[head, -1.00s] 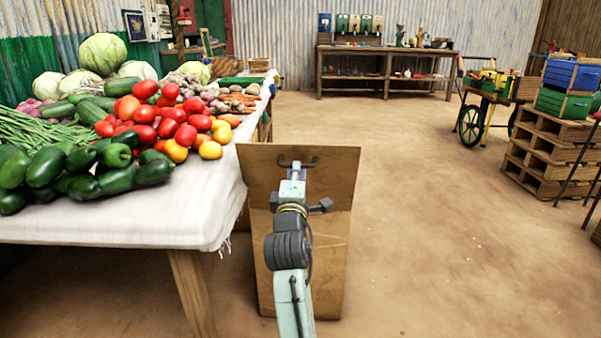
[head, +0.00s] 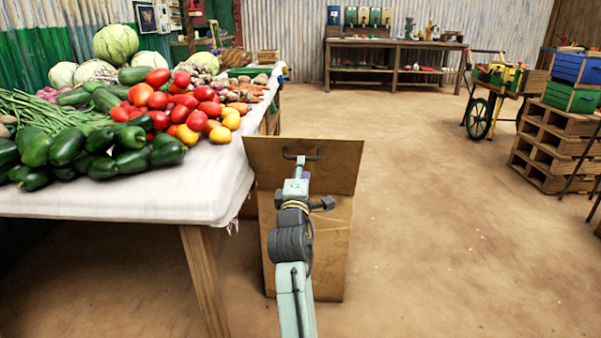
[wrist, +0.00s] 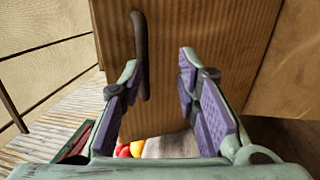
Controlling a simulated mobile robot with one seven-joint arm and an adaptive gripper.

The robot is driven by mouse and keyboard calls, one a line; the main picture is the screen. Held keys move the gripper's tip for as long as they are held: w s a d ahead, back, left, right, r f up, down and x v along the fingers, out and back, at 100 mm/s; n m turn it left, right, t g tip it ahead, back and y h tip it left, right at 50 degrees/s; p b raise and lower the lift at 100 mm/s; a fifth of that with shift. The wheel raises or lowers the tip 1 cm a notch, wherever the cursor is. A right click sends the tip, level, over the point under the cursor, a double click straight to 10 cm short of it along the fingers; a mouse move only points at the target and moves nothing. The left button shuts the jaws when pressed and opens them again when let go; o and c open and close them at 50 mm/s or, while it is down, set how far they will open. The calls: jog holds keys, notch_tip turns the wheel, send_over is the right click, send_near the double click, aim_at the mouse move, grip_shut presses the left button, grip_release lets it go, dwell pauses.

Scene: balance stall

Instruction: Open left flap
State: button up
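A brown flap (head: 340,165) forms the wide upper panel of a tall brown box (head: 335,245) standing on the floor beside the table. A dark bar handle (head: 312,153) is on the flap near its top edge. My gripper (head: 298,172) is just below the handle in the head view, over the flap. In the wrist view, my gripper (wrist: 160,65) has its purple-padded fingers spread apart. The handle (wrist: 141,50) shows upright against the panel, close beside the left fingertip. I cannot tell whether they touch. My arm hides the middle of the box.
A cloth-covered vegetable table (head: 200,195) stands close on the left of the box. Bare floor is free to the right. A workbench (head: 390,50), a cart (head: 500,85) and stacked pallets (head: 550,150) stand farther off.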

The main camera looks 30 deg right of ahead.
notch_tip(320, 180, up, 10)
dwell(0.6)
dwell(0.4)
